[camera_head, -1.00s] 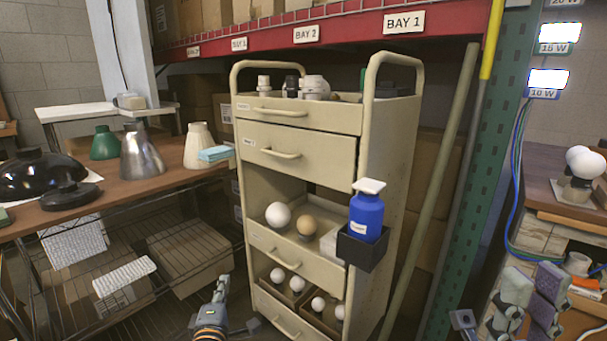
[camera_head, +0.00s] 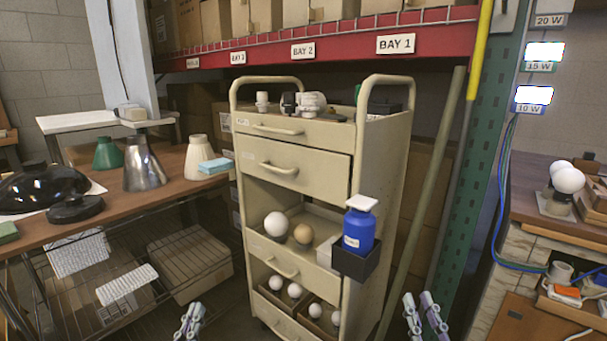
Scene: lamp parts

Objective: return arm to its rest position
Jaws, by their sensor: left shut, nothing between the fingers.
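My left gripper (camera_head: 189,318) is low in the head view, in front of the shelf and left of the cream cart. Its fingers are together with nothing between them. My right gripper (camera_head: 417,306) is at the bottom edge, right of the cart. Its two fingers stand apart and nothing shows between them. Both grippers are clear of the things around them, and the rest of both arms is out of view.
The cream cart (camera_head: 296,166) stands in the middle, with a blue bottle (camera_head: 358,230) in a dark side holder (camera_head: 350,262). A wooden bench (camera_head: 182,192) with lampshades is at left. Another bench (camera_head: 541,198) with white bulbs (camera_head: 569,180) is at right.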

